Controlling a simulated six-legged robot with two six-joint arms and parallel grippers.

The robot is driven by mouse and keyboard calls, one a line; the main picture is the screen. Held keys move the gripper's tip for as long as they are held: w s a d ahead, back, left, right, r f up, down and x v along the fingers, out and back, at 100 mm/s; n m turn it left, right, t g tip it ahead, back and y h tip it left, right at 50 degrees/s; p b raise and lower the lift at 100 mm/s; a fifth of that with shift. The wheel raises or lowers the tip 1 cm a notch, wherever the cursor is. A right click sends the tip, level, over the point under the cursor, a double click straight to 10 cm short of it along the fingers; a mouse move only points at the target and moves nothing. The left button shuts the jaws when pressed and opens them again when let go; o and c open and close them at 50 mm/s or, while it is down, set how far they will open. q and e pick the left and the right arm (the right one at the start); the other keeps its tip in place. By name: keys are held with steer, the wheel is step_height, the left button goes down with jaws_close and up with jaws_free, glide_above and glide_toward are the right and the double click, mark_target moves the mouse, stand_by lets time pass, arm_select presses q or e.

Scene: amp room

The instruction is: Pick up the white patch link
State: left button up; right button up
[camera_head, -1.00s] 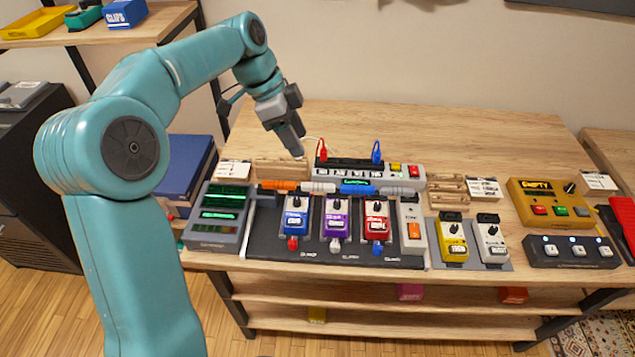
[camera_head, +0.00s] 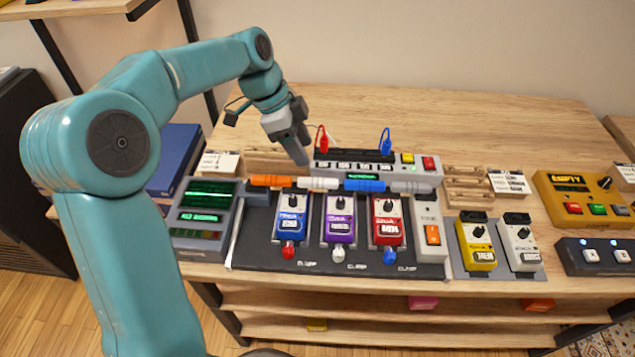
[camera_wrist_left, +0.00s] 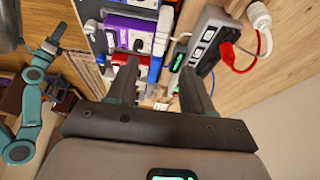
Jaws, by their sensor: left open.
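The white patch link (camera_head: 318,183) lies in a row between an orange link (camera_head: 271,181) and a blue link (camera_head: 364,185), behind the pedals. My left gripper (camera_head: 301,158) is open and empty, pointing down just behind and above the white link. Its fingers (camera_wrist_left: 158,80) stand apart in the left wrist view. There the white link (camera_wrist_left: 165,27) seems to lie beyond the fingertips, and the blue link (camera_wrist_left: 155,68) shows between the fingers. A teal arm of mine shows at the left of the wrist view; its jaws are too unclear to read.
A power strip (camera_head: 376,170) with red (camera_head: 322,141) and blue (camera_head: 386,143) plugs stands close behind the links. Blue, purple and red pedals stand in front. A grey link (camera_head: 411,187) lies right of the blue one. The back of the table is clear.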

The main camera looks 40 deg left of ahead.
mark_target(317, 180)
arm_select(q)
steer(key=x, duration=0.4)
steer(key=shift+w+a+f, duration=0.1)
steer(key=shift+w+a, duration=0.1)
steer(key=shift+a, duration=0.1)
steer(key=shift+s+d+f, duration=0.25)
steer(key=shift+s+d, duration=0.05)
steer(key=shift+d, duration=0.15)
steer(key=f, duration=0.4)
steer(key=shift+w+d+f, duration=0.1)
steer(key=shift+w, duration=0.3)
steer(key=shift+d+f, duration=0.3)
steer(key=shift+f, duration=0.2)
steer(key=shift+w+f, duration=0.1)
jaws_close()
